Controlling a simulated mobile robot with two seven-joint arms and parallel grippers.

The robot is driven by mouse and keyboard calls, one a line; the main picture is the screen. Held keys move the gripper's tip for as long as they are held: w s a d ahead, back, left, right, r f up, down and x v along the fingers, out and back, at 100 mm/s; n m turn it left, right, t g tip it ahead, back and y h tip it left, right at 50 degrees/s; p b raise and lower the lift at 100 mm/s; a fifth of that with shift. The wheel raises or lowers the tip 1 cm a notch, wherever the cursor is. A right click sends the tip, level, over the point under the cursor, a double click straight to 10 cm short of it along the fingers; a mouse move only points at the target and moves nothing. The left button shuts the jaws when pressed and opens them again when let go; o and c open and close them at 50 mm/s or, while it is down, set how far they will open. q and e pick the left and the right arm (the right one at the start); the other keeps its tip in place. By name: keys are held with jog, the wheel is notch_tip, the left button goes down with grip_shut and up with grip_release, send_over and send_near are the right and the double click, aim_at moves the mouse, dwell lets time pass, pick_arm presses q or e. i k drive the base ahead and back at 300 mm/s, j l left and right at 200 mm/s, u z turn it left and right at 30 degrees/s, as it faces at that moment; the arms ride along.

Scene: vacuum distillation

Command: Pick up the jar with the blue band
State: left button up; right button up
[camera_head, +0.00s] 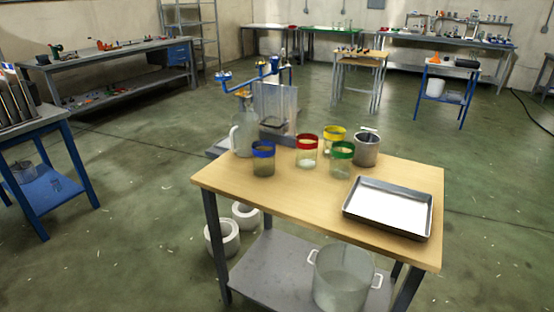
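The jar with the blue band (263,160) stands upright on the wooden table (270,190), near its left end. It is the leftmost of the banded jars, and its body looks dark and see-through. A jar with a red band (307,152) stands to its right. A jar with a green band (341,161) and one with a yellow band (334,135) stand further right. Neither of my grippers shows in the head view.
A metal pot (367,149) and a metal tray (389,204) are on the right of the table. The table's front left is clear. A big pot (342,279) sits on the lower shelf.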

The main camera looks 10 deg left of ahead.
aim_at(263, 150)
jog(key=i+j+u, duration=0.2)
jog(key=u, duration=0.15)
jog(key=i+u, duration=0.35)
jog(key=i+j, duration=0.05)
